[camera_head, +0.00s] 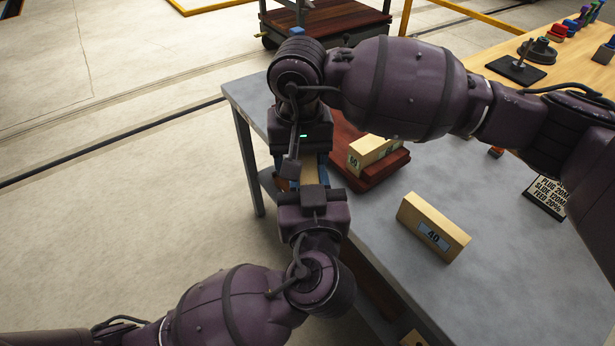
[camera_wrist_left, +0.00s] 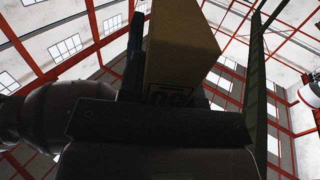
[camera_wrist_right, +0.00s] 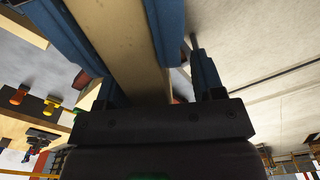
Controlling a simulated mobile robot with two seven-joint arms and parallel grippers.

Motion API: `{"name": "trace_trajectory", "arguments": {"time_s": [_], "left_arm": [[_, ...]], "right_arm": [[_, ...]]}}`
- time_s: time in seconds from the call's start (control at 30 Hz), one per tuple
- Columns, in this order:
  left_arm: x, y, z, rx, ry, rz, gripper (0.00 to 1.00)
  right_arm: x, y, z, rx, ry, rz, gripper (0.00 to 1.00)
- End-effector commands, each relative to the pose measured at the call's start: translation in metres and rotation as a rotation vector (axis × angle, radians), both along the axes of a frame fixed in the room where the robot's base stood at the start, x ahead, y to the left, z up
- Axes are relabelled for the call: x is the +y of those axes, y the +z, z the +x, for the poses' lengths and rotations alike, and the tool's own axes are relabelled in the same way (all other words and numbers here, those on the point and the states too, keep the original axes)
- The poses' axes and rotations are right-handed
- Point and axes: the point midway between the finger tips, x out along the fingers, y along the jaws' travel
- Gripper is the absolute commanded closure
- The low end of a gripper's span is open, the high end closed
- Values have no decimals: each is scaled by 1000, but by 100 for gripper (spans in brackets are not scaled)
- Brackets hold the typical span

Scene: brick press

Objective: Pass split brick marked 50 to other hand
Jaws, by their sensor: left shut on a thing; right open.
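The split brick marked 50 (camera_wrist_left: 180,45) is a tan block held in my left gripper (camera_head: 308,185); its label shows in part near the jaw base in the left wrist view. In the head view only a strip of the brick (camera_head: 309,169) shows between the two grippers, off the table's left edge. My right gripper (camera_head: 301,158) is open and reaches in from the opposite end. Its blue fingers lie on either side of the brick (camera_wrist_right: 122,42) in the right wrist view. Whether either finger touches the brick cannot be told.
A tan brick marked 40 (camera_head: 433,228) stands on the grey table (camera_head: 480,270). Another, marked 60 (camera_head: 370,153), sits on a dark red stack (camera_head: 382,172) close right of the grippers. A sign (camera_head: 546,196) and a wooden bench (camera_head: 480,45) are farther right. Open floor lies left.

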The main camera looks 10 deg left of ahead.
Motion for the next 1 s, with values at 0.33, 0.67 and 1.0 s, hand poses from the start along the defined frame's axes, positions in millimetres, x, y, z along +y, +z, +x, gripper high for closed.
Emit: {"name": "trace_trajectory", "arguments": {"time_s": [0.33,0.67,1.0], "left_arm": [[1,1,0,-2,3,-1,89],[1,1,0,-2,4,0,89],[1,1,0,-2,4,0,89]], "right_arm": [[-1,12,1,-3,-1,-1,38],[0,72,1,-3,-1,0,38],[-1,115,1,-1,-1,-1,38]]}}
